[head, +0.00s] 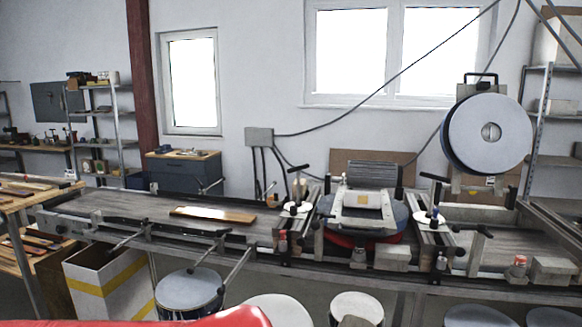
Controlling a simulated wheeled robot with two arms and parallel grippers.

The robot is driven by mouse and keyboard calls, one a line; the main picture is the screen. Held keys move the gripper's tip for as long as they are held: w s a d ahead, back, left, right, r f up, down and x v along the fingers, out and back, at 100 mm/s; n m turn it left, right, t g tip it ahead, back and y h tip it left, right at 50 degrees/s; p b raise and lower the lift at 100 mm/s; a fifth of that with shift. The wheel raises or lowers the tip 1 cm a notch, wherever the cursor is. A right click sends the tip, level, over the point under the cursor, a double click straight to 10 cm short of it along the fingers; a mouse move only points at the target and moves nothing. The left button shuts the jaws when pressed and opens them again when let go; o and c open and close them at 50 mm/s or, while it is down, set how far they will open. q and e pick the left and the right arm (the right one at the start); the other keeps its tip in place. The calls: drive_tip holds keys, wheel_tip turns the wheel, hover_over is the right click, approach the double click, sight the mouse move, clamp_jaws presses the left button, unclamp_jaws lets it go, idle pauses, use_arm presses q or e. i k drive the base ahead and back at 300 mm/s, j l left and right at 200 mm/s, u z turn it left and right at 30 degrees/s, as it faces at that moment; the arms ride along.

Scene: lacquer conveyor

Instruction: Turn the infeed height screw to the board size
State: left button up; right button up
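A wooden board (235,217) lies flat on the left stretch of the conveyor (120,205) in the head view. To its right, before the central lacquering unit (362,205), stands an upright screw with a black cross handle (303,167) above a pale round disc (294,209). A similar black handle (434,177) and disc (429,218) stand on the unit's right side. I cannot tell for certain which one is the infeed height screw, and no scale reading is legible. Neither of my grippers is in view.
A large grey disc (475,140) stands behind the machine at right. Rods with black knobs (236,268) stick out along the conveyor's front. A striped carton (108,285) and several round drums (190,291) stand below. A wood-laden bench (30,187) is at far left.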

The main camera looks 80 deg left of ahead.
sight(297, 204)
drive_tip(key=u, duration=2.7)
drive_tip(key=i+j, duration=0.3)
drive_tip(key=j, duration=0.2)
drive_tip(key=i+j, duration=0.3)
drive_tip(key=j, duration=0.2)
drive_tip(key=i+j+u, duration=0.1)
drive_tip(key=i+j, duration=0.15)
drive_tip(key=j, duration=0.25)
drive_tip(key=i+j, duration=0.3)
drive_tip(key=j, duration=0.15)
drive_tip(key=i+j+u, duration=0.1)
drive_tip(key=i+j, duration=0.25)
drive_tip(key=j, duration=0.15)
